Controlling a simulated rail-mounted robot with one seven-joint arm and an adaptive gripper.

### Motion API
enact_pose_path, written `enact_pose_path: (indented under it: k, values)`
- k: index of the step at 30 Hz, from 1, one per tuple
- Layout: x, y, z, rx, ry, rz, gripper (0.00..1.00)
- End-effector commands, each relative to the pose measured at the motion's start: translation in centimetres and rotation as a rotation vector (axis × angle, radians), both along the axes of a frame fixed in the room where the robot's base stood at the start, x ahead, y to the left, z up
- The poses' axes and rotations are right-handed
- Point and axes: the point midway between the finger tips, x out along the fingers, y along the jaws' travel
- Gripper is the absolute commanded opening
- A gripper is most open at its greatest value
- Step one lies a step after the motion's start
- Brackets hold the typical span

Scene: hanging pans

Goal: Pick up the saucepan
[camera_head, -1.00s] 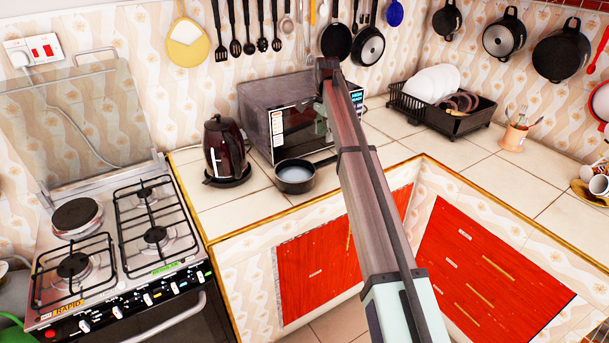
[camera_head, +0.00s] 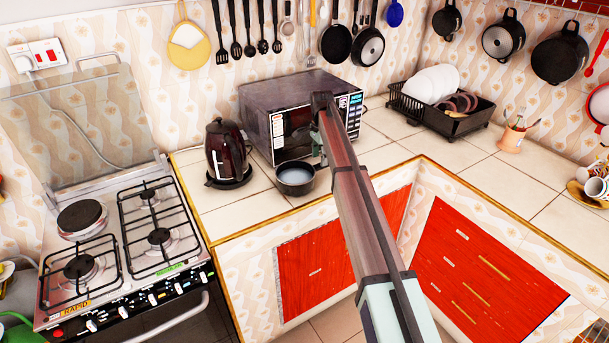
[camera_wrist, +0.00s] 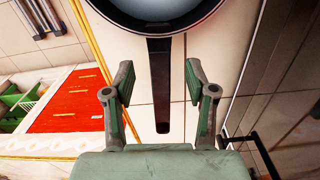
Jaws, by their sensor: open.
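The dark saucepan (camera_head: 295,180) sits on the tiled counter in front of the microwave, to the right of the kettle. In the wrist view its round pan (camera_wrist: 150,14) is cut off at the top, and its long dark handle (camera_wrist: 160,85) points down the picture. My gripper (camera_wrist: 158,82) is open, with one finger on each side of the handle and a gap on both sides. In the head view my gripper (camera_head: 319,148) is small, just right of the pan, and my arm hides most of the handle.
The microwave (camera_head: 285,105) stands close behind the saucepan and the kettle (camera_head: 227,152) to its left. The gas stove (camera_head: 125,240) is further left. A black dish rack (camera_head: 445,112) stands on the right counter. Pans and utensils hang on the wall. The counter's front edge is near the saucepan.

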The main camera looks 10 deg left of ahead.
Motion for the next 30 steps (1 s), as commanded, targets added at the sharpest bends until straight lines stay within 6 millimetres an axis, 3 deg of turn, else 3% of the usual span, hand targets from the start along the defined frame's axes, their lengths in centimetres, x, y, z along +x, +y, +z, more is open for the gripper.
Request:
enact_pose_path:
  k: [5, 15, 22, 27, 30]
  values:
    - [-0.1, 0.0, -0.9, 0.000, 0.002, 0.000, 0.56]
    - [-0.2, 0.1, -4.9, -0.001, 0.001, 0.000, 0.56]
    - [-0.1, 0.1, -5.2, 0.000, 0.000, 0.000, 0.56]
    - [-0.1, 0.1, -5.2, 0.000, 0.000, 0.000, 0.00]
    - [-0.1, 0.1, -5.2, 0.000, 0.000, 0.000, 0.00]
